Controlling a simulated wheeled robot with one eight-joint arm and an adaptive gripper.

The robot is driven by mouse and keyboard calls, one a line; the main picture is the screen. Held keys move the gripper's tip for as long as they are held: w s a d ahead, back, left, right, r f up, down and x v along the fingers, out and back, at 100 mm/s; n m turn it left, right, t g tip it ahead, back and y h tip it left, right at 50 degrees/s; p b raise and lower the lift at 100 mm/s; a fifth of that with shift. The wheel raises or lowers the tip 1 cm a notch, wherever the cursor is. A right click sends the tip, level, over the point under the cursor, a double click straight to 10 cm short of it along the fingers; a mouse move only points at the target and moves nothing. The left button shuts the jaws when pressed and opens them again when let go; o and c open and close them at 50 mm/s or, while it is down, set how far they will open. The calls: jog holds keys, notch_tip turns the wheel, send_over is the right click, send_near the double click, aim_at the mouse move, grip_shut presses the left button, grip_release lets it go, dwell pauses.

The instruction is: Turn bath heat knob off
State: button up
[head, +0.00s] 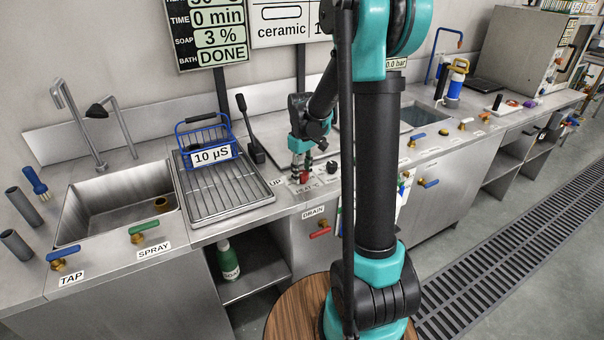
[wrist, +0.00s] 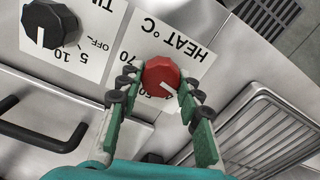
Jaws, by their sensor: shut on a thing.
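The bath heat knob (wrist: 161,77) is red with a white pointer line. It sits on a white plate marked HEAT °C (wrist: 176,37). In the wrist view the pointer points toward the lower right of the picture, near a partly hidden number. My gripper (wrist: 158,92) has its green fingers on both sides of the knob and is shut on it. In the head view my gripper (head: 301,168) reaches down to the counter at the HEAT label, and the knob is mostly hidden by the fingers.
A black timer knob (wrist: 48,25) is beside the heat knob. A wire draining rack (head: 222,190) with a blue basket (head: 207,137) stands to the left. A black lever (head: 249,132) rises behind. A red-handled drain valve (head: 319,230) is on the front below.

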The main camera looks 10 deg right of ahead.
aim_at(302, 172)
jog(key=o, duration=1.2)
jog(key=shift+c, duration=0.2)
notch_tip(302, 172, up, 12)
jog(key=s+d+f+m+t, duration=0.1)
jog(key=s+f+m, duration=0.1)
jog(key=s+f, duration=0.2)
jog(key=s+d+f+m+t, duration=0.1)
jog(key=s+f, duration=0.3)
jog(key=s, duration=0.7)
jog(key=s+d+f+m+t, duration=0.2)
jog(key=s+f+m, duration=0.1)
jog(key=s+f, duration=0.2)
jog(key=shift+s+d+m, duration=0.15)
jog(key=shift+s+m, duration=0.25)
jog(key=shift+s, duration=0.75)
